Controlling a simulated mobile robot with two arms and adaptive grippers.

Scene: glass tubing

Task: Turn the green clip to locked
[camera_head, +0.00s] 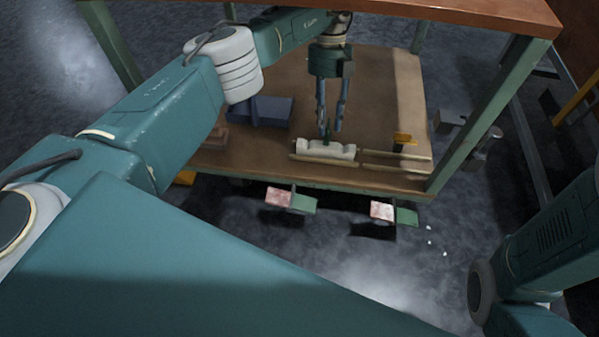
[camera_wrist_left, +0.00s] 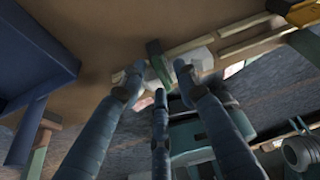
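The green clip (camera_head: 326,135) stands up from a pale, notched block (camera_head: 325,150) on the lower shelf. My left gripper (camera_head: 331,125) reaches down over it from above, fingers apart. In the left wrist view the clip (camera_wrist_left: 157,62) shows as a green bar in the gap between the three spread fingertips of the gripper (camera_wrist_left: 158,76). I see gaps beside the clip, but cannot tell whether any finger touches it. The clip's lower end and any lock marking cannot be made out. My right arm shows at the lower right; its gripper is out of view.
The brown shelf (camera_head: 385,100) lies under a wooden top (camera_head: 470,12) with green posts (camera_head: 475,115). A blue box (camera_head: 262,111) stands left of the gripper. Light rods (camera_head: 385,165) and a yellow piece (camera_head: 404,138) lie to the right. The shelf behind the block is fairly clear.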

